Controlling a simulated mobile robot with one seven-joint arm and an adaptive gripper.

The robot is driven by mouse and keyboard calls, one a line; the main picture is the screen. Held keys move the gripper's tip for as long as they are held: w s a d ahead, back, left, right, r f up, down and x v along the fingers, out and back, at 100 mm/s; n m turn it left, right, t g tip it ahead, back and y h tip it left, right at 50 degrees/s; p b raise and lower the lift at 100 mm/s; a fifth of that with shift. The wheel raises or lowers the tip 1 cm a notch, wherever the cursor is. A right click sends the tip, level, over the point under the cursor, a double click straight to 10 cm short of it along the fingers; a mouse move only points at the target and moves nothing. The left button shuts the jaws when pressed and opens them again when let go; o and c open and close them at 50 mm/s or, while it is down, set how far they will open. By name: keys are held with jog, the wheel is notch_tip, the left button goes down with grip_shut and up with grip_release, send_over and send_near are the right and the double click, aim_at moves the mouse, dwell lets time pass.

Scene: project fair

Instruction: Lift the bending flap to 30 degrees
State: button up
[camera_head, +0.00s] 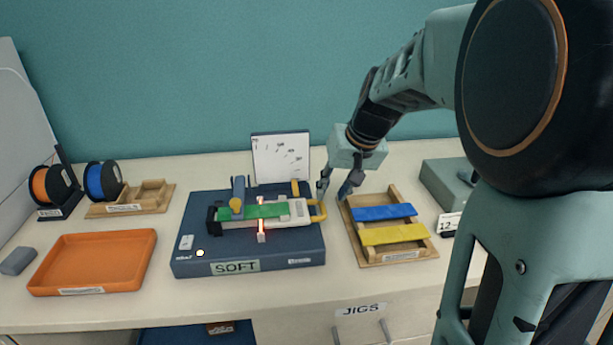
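The bending jig is a dark blue base (215,245) labelled SOFT at the middle of the table. A green strip (266,211) lies across its top. The pale flap (299,212) with a yellow loop handle (318,211) is at the strip's right end and looks flat. A glowing red line (261,222) crosses the strip. A white angle board (281,158) stands behind; its small numbers are hard to read. My gripper (340,190) points down just right of the handle, with its fingers apart and nothing between them. It appears clear of the handle.
A wooden tray (372,258) with blue (385,212) and yellow (394,234) strips stands close on the right, near my gripper. An orange tray (95,285) is at left. Orange and blue spools (102,180) stand behind it. A grey-green box (447,184) is at far right.

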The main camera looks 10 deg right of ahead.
aim_at(323, 207)
jog(key=x, duration=0.6)
jog(key=shift+w+f, duration=0.15)
jog(key=shift+c, duration=0.2)
grip_shut()
